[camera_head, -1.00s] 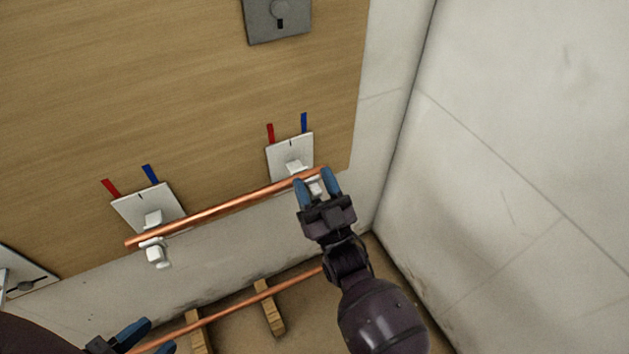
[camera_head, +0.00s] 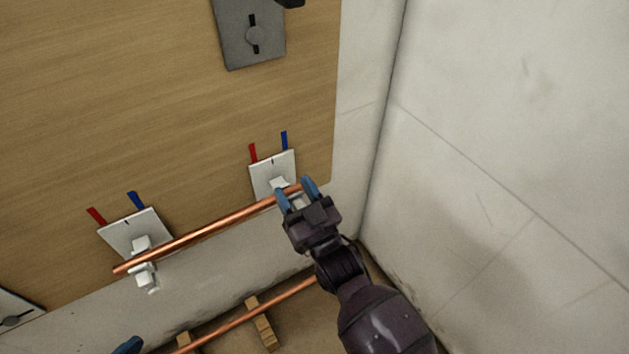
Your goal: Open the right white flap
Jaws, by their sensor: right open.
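The right white holder is a white plate (camera_head: 268,170) on the wooden board, with a small white flap (camera_head: 279,184) on its lower part. My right gripper (camera_head: 296,189) is open, its two blue fingertips at the right end of the copper pipe (camera_head: 205,231), just below and right of the flap. Its fingers partly hide the holder's lower part; I cannot tell whether they touch it. The left white holder (camera_head: 134,232) carries the pipe's left end. Only a blue fingertip of my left gripper (camera_head: 128,346) shows at the bottom edge.
A second copper pipe (camera_head: 230,325) lies on wooden blocks (camera_head: 263,325) below. A pale wall (camera_head: 510,150) closes the right side.

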